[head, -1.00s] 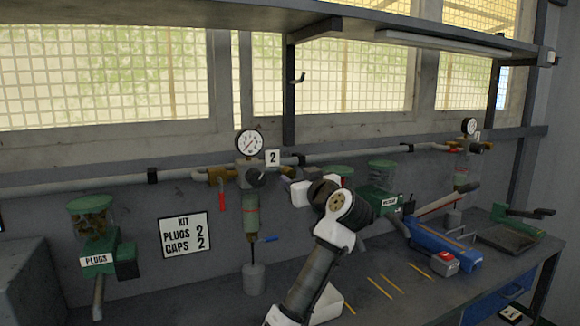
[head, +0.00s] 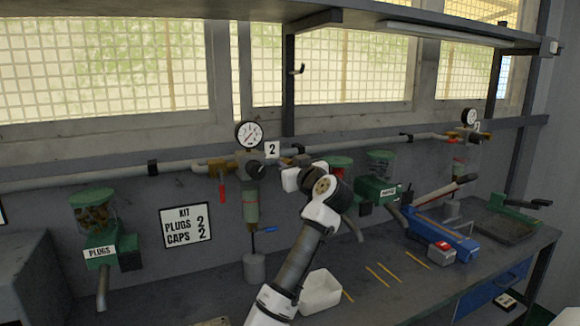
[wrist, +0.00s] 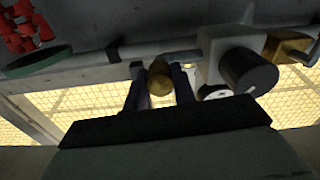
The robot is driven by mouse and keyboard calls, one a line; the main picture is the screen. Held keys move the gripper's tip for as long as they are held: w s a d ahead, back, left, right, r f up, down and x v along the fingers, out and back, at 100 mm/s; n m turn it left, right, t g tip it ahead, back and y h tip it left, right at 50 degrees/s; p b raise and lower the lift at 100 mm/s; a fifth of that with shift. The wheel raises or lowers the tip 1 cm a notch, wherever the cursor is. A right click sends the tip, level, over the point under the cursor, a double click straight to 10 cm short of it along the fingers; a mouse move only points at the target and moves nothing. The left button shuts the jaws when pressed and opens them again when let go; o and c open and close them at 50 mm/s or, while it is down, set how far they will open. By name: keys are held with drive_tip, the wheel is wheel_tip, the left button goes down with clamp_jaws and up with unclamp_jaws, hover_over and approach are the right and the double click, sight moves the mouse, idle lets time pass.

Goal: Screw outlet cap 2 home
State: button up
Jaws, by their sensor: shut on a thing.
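Valve block 2 (head: 246,172) is on the wall pipe, with a round gauge (head: 249,135) above and a "2" tag beside it. My gripper (wrist: 158,72) is at the block's right side. Its two dark fingers are shut on a brass cap (wrist: 160,80). In the wrist view the block (wrist: 222,50) and its black knob (wrist: 248,73) are just right of the fingers. A short grey stub lies between block and cap; I cannot tell how far the cap sits on it. In the head view my wrist hides the cap.
A red-handled lever (head: 222,190) hangs left of the block. A plugs dispenser (head: 100,245) is at left and another green dispenser (head: 378,185) at right. A white bin (head: 320,291), yellow strips and a blue tool (head: 440,235) are on the bench.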

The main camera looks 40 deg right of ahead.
drive_tip(key=shift+m, duration=0.3)
drive_tip(key=m, duration=0.6)
drive_tip(key=shift+r, duration=0.1)
drive_tip(key=m+p, duration=0.1)
drive_tip(key=m, duration=0.2)
drive_tip(key=shift+m, duration=0.4)
drive_tip(key=m+p, duration=0.1)
drive_tip(key=m, duration=0.2)
drive_tip(key=shift+m, duration=0.3)
drive_tip(key=m, duration=0.3)
drive_tip(key=shift+m, duration=0.4)
drive_tip(key=m, duration=1)
drive_tip(key=shift+m, duration=0.3)
